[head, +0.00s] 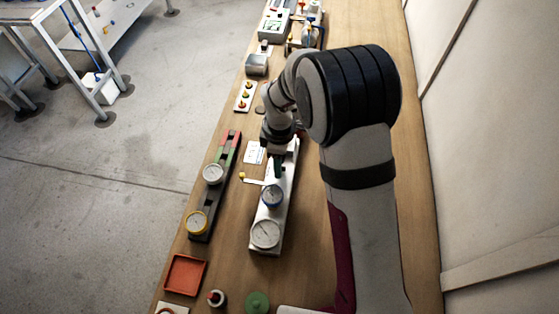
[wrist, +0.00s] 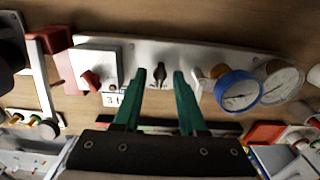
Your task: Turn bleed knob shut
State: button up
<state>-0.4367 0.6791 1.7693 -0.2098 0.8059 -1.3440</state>
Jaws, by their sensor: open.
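A long white panel (head: 287,205) lies on the wooden bench and bears the knobs and gauges. In the wrist view a small dark knob (wrist: 160,70), which may be the bleed knob, stands on the panel (wrist: 205,56). My gripper (wrist: 159,76) has two green fingers, spread apart, with the small knob showing in the gap between their tips. I cannot tell whether either finger touches it. In the head view my gripper (head: 277,170) points down over the panel, and the knob is hidden there.
A blue-rimmed gauge (wrist: 238,92) and a silver gauge (wrist: 281,80) stand right of the fingers. A red knob (wrist: 91,82) on a white block is to their left. A dark rail with gauges (head: 222,187) lies left of the panel. An orange tray (head: 185,274) is nearer.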

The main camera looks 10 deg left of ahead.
jog(key=shift+c, duration=0.3)
grip_shut()
jog(key=m, duration=0.8)
jog(key=shift+m, duration=0.3)
jog(key=m, duration=0.4)
jog(key=shift+r+m, duration=0.1)
jog(key=shift+m, duration=0.2)
jog(key=m, duration=0.4)
jog(key=shift+m, duration=0.3)
